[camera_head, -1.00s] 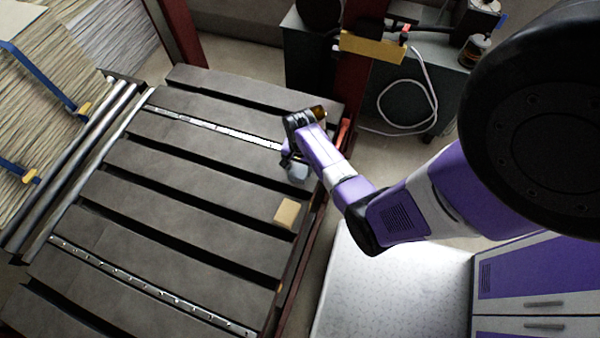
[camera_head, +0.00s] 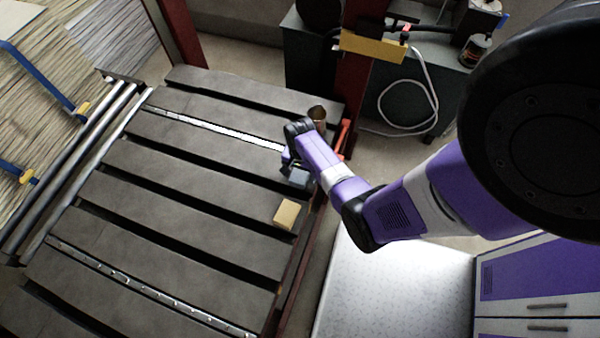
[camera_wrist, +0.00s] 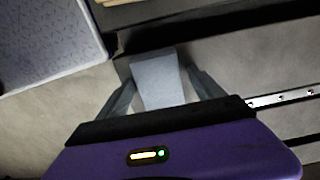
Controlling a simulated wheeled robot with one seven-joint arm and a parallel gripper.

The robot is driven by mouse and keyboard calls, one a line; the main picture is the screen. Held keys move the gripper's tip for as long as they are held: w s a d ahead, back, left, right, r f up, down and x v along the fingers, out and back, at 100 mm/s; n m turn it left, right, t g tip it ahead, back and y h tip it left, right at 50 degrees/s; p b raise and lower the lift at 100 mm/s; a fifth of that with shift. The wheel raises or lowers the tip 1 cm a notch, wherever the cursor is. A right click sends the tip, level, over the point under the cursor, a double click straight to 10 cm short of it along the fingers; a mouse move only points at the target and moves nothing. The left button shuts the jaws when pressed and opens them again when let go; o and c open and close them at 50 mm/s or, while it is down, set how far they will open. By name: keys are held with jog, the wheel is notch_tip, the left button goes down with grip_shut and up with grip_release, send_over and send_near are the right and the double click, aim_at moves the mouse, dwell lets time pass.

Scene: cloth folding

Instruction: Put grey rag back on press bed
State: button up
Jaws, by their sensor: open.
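The grey rag (camera_head: 298,178), a small blue-grey folded piece, appears at the right end of the dark slatted press bed (camera_head: 190,148). My gripper (camera_head: 288,166) is over it, partly covering it in the head view. In the wrist view the rag (camera_wrist: 157,82) shows between the two spread fingers of my gripper (camera_wrist: 160,76). The fingers are open, with a gap visible on at least the right side of the rag. Whether the rag's underside rests on a slat cannot be told.
A tan block (camera_head: 287,214) lies on the bed near the rag. A brown cup (camera_head: 317,113) stands just behind my wrist. A red post (camera_head: 350,95) rises at the bed's right edge. A white speckled table (camera_head: 385,290) is at the lower right. The middle slats are clear.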

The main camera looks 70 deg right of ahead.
aim_at(300, 173)
jog(key=shift+r, duration=0.15)
notch_tip(300, 173, up, 12)
jog(key=f+p, duration=0.1)
jog(key=p, duration=0.2)
jog(key=s+a+r+n+t+h, duration=0.25)
jog(key=a+n+t, duration=0.2)
jog(key=a, duration=0.35)
jog(key=s+a+r+n+t+h, duration=0.1)
jog(key=s+a+r+n+t, duration=0.2)
jog(key=a+n, duration=0.35)
jog(key=s+a+r+n+t+y, duration=0.1)
jog(key=a+r, duration=0.3)
jog(key=r, duration=0.5)
jog(key=s+a+r+n+t+y, duration=0.1)
jog(key=a+r+n+t, duration=0.3)
jog(key=r, duration=0.5)
jog(key=s+a+r+n+t+y, duration=0.1)
jog(key=a+r, duration=0.3)
jog(key=r, duration=0.5)
jog(key=shift+s+a+r+n+t, duration=0.4)
jog(key=shift+s+n+t, duration=0.3)
jog(key=shift+n+t, duration=0.1)
jog(key=shift+y, duration=0.25)
